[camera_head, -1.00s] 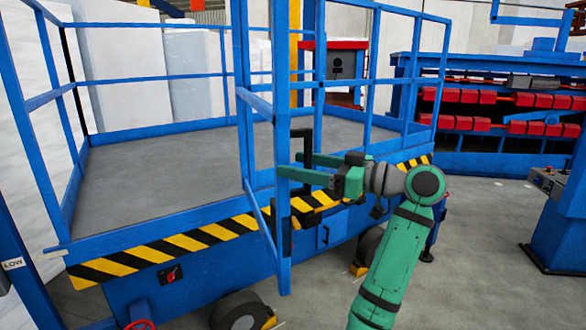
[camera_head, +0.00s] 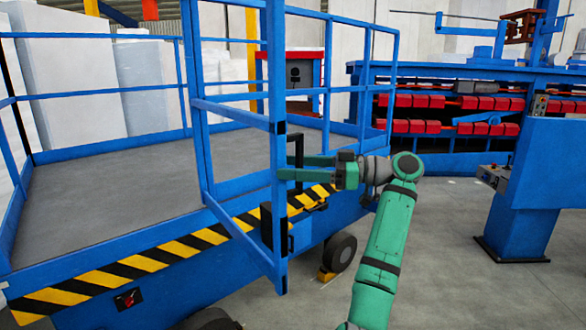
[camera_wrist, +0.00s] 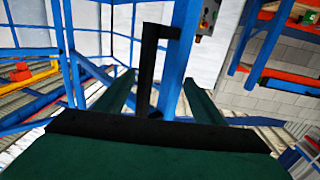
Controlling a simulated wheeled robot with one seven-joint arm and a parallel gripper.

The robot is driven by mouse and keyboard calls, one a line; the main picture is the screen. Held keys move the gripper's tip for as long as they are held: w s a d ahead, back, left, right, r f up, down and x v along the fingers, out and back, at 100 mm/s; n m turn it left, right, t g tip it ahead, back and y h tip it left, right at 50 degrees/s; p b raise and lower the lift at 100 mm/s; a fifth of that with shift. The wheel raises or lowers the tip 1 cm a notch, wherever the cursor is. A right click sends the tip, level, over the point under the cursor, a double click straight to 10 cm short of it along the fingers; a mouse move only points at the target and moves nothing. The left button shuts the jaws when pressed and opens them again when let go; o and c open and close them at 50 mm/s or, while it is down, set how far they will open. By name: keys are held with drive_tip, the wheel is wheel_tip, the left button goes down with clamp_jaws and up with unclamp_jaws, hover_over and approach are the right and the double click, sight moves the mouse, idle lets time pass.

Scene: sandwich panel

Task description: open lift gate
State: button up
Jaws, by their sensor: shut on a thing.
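The lift gate (camera_head: 279,222) is a blue tubular frame at the open side of the lift platform (camera_head: 100,193). It stands swung outward, its near post in front of the platform's striped edge. A black bracket-shaped handle (camera_head: 299,149) is fixed to that post; it also shows in the wrist view (camera_wrist: 147,62). My green gripper (camera_head: 284,168) reaches in from the right, its fingers on either side of the handle. In the wrist view the handle bar stands between the fingers (camera_wrist: 159,78), and the palm hides its lower end.
Blue railings surround the grey deck. A yellow-black striped edge (camera_head: 142,262) runs along its front, with a wheel (camera_head: 340,251) below. A blue control pedestal (camera_head: 518,225) stands at the right. A blue rack with red blocks (camera_head: 420,101) stands behind. Grey floor between them is clear.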

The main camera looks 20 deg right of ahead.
drive_tip(key=shift+w+a, duration=0.3)
drive_tip(key=shift+w, duration=0.3)
drive_tip(key=o, duration=0.9)
drive_tip(key=shift+o, duration=1.3)
drive_tip(key=shift+w+a, duration=0.1)
drive_tip(key=shift+c, duration=0.4)
drive_tip(key=shift+d, duration=0.2)
drive_tip(key=shift+c, duration=0.4)
drive_tip(key=shift+s+d, duration=0.2)
drive_tip(key=shift+d, duration=0.1)
drive_tip(key=shift+c, duration=0.5)
drive_tip(key=v, duration=0.4)
drive_tip(key=shift+w+d+f, duration=0.1)
drive_tip(key=shift+d+f, duration=0.05)
drive_tip(key=shift+d, duration=0.05)
drive_tip(key=c, duration=0.7)
drive_tip(key=v, duration=0.3)
drive_tip(key=s+v, duration=0.1)
drive_tip(key=v, duration=0.2)
